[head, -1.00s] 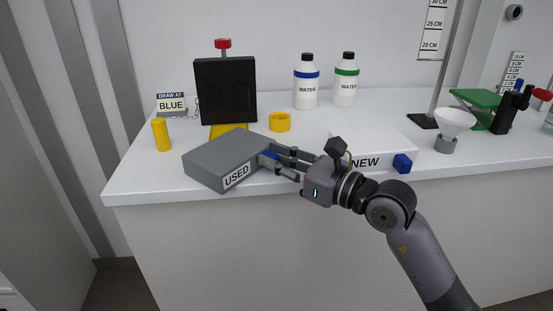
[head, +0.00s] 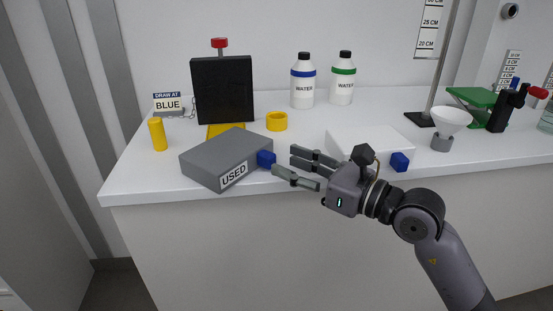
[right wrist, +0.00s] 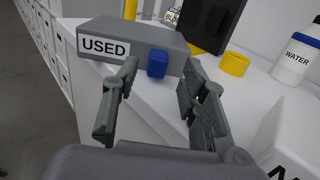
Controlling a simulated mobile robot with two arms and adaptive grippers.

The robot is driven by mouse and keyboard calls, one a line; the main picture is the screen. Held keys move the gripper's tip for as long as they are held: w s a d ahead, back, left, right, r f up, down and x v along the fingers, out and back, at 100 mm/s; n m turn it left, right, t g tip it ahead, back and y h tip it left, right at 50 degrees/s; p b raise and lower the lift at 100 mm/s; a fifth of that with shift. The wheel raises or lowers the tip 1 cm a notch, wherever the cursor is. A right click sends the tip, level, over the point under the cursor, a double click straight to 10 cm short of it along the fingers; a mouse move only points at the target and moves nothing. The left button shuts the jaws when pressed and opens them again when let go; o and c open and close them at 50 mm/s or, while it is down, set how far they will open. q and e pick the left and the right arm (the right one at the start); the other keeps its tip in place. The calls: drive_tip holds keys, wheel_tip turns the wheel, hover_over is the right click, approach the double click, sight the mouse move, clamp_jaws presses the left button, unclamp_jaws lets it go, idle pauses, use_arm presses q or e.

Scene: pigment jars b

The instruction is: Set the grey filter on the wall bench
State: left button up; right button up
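The grey filter is a flat grey box (head: 215,160) marked USED, with a blue knob (head: 265,159) on its side. It lies flat on the white wall bench (head: 150,183), turned at an angle, its near corner at the front edge; I cannot tell if it overhangs slightly. My right gripper (head: 286,161) is open and empty, just right of the knob and apart from it. In the right wrist view the knob (right wrist: 157,64) shows between the spread fingers, beyond their tips. My left gripper is out of view.
A white box (head: 365,141) marked NEW in the earlier view, with a blue knob, stands behind my right gripper. A black panel (head: 222,90), yellow ring (head: 277,122), yellow cylinder (head: 158,134) and two water bottles (head: 303,82) stand around and behind the grey box.

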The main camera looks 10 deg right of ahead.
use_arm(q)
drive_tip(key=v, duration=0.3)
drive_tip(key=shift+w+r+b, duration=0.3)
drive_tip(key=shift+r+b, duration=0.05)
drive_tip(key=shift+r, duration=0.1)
use_arm(e)
drive_tip(key=v, duration=0.7)
drive_tip(key=shift+s+d+r, duration=0.1)
drive_tip(key=shift+s, duration=0.05)
